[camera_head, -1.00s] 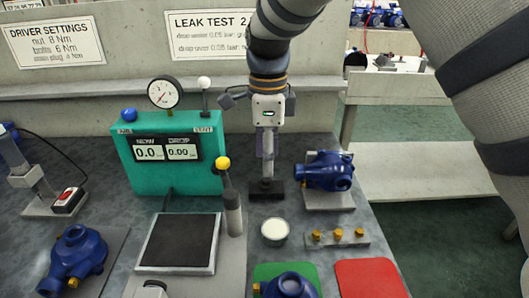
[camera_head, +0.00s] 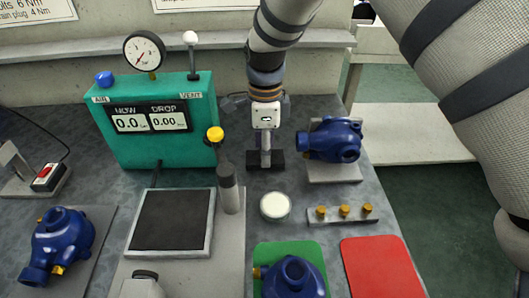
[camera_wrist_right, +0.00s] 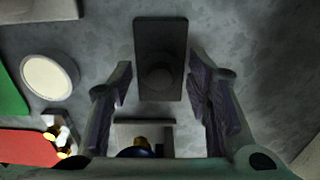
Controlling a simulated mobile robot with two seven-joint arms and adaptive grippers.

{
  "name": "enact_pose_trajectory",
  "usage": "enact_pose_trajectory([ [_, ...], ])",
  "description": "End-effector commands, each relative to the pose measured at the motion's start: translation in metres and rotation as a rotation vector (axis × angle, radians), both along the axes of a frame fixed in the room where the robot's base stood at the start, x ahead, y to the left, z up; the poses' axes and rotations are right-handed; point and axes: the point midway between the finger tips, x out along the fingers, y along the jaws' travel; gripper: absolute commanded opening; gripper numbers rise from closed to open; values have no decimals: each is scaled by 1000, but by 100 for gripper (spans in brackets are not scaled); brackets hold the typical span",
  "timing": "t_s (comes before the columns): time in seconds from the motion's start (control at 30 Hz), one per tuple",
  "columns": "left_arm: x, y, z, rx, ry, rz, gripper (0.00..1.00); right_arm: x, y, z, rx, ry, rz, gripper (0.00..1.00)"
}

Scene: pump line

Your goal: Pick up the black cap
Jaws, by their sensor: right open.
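The black cap (camera_wrist_right: 160,77) shows in the right wrist view as a dim round shape on a dark rectangular block (camera_wrist_right: 160,35). In the head view the block (camera_head: 277,161) stands on the bench left of a blue pump, and my gripper hides the cap there. My right gripper (camera_wrist_right: 161,80) is open, with one finger on each side of the cap in the picture and nothing held. In the head view the right gripper (camera_head: 265,152) points down at the block. I cannot tell how much height lies between fingertips and cap. My left gripper is not in view.
A blue pump (camera_head: 335,141) stands close to the right of the gripper. A white round dish (camera_head: 275,206) and a strip of brass plugs (camera_head: 343,218) lie in front.

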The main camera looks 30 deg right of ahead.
Motion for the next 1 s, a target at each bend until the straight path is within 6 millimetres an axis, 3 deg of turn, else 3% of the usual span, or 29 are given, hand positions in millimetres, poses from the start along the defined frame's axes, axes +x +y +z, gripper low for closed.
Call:
enact_pose_trajectory([
  [0.17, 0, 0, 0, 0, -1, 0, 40, 0, 0, 0, 0, -2, 0, 45],
  [0.3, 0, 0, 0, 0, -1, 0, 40, 0, 0, 0, 0, -2, 0, 18],
  [0.67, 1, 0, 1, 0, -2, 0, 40, 0, 0, 2, 0, -2, 0, 17],
  [0.83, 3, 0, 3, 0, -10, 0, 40, 1, 0, 23, -2, -7, 1, 17],
  [1.0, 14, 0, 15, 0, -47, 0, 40, -17, 18, 70, -2, -13, 3, 17],
])
